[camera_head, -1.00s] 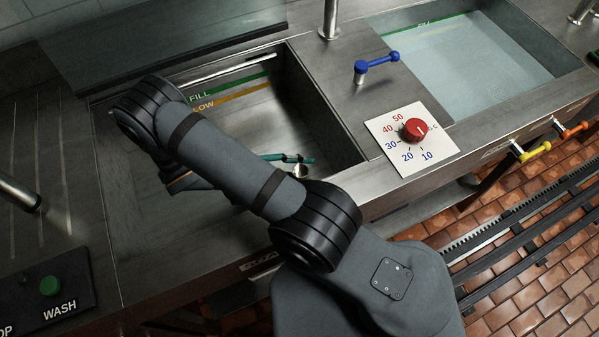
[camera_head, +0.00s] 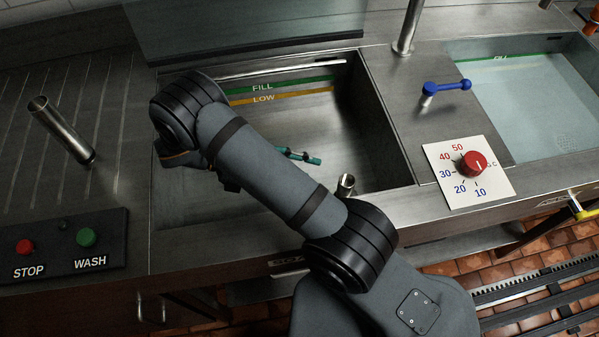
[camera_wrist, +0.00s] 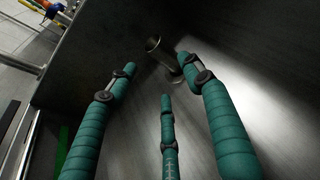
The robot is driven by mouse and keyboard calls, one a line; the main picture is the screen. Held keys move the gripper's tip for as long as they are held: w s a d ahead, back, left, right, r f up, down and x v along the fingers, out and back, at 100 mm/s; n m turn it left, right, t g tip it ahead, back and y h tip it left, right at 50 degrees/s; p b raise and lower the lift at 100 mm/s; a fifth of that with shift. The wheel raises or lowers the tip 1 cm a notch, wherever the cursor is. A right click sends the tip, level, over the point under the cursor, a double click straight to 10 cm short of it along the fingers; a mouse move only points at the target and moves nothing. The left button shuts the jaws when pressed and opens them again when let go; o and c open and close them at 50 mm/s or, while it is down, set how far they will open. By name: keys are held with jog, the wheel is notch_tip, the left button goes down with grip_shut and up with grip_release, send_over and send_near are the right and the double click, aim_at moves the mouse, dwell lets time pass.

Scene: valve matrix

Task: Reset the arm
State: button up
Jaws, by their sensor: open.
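My gripper (camera_head: 300,156) has teal fingers and is open and empty. In the head view it hangs over or in the left sink basin (camera_head: 385,150), beyond my grey arm, which hides part of the basin. The wrist view shows the three spread fingers of my gripper (camera_wrist: 156,75) with nothing between them. A short metal tube (camera_head: 346,185) stands in the basin to the right of and nearer than the fingers. In the wrist view the tube (camera_wrist: 160,50) lies beyond the fingertips; I cannot tell the gap.
A blue lever (camera_head: 447,88) and a red temperature dial (camera_head: 474,164) are right of the basin. A water-filled basin (camera_head: 520,90) lies farther right. A metal tube (camera_head: 62,130) and a panel with STOP and WASH buttons (camera_head: 60,247) are at left.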

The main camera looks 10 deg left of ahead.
aim_at(347, 177)
jog(key=shift+a+r, duration=0.2)
jog(key=shift+a, duration=0.2)
jog(key=shift+d, duration=0.1)
jog(key=p+x, duration=0.1)
jog(key=x, duration=1.1)
jog(key=shift+d+f, duration=0.1)
jog(key=shift+f, duration=0.05)
jog(key=r, duration=0.5)
jog(key=shift+a+r, duration=0.2)
jog(key=shift+r, duration=0.05)
jog(key=shift+r+p, duration=0.3)
jog(key=shift+r, duration=0.25)
jog(key=shift+f, duration=0.15)
